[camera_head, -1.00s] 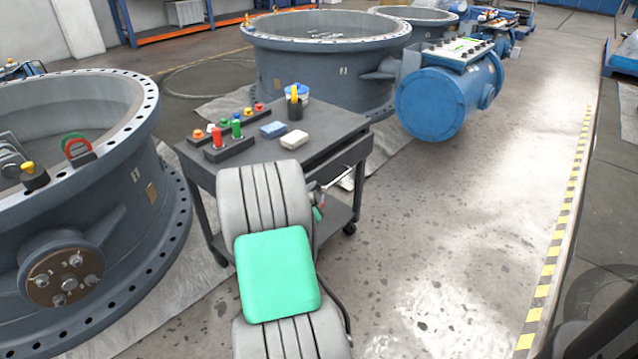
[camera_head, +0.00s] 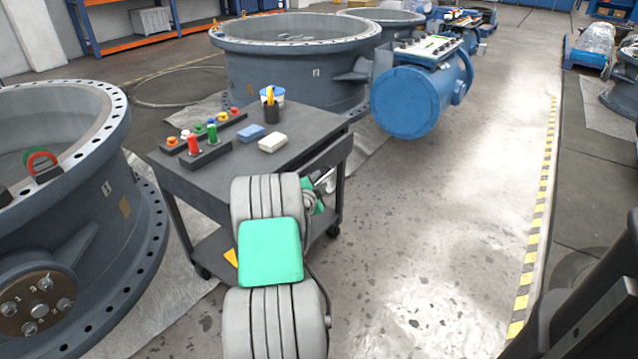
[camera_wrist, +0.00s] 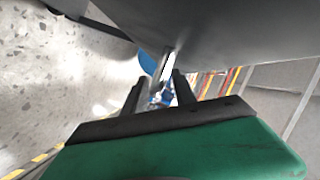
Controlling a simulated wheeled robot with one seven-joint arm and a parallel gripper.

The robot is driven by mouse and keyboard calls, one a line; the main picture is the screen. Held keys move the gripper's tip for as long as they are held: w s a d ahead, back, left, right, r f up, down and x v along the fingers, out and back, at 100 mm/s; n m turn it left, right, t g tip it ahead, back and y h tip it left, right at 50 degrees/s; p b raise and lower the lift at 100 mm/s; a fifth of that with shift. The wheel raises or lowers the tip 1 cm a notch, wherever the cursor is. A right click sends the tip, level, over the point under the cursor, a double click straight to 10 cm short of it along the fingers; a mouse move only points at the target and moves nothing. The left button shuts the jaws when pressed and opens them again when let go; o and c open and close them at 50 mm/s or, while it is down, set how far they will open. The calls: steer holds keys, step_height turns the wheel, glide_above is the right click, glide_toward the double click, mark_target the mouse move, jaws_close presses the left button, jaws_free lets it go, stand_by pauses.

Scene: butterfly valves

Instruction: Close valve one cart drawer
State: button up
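The dark grey cart (camera_head: 215,178) stands in the middle of the head view. Its drawer (camera_head: 337,152) is under the top on the right side and seems to stand out a little; my arm hides part of it. My gripper (camera_head: 327,178) is beside the drawer front, partly hidden behind my arm. In the wrist view, the two dark fingers of my gripper (camera_wrist: 158,96) are apart. A thin metal handle (camera_wrist: 166,62) shows between or just beyond them, under a large grey panel. I cannot tell whether the fingers touch it.
Valve one (camera_head: 110,205) is close on the cart's left. Another large valve (camera_head: 300,75) and a blue cylinder (camera_head: 408,103) stand behind.

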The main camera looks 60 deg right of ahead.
steer(key=shift+c, duration=0.4)
jaws_close()
stand_by(0.9)
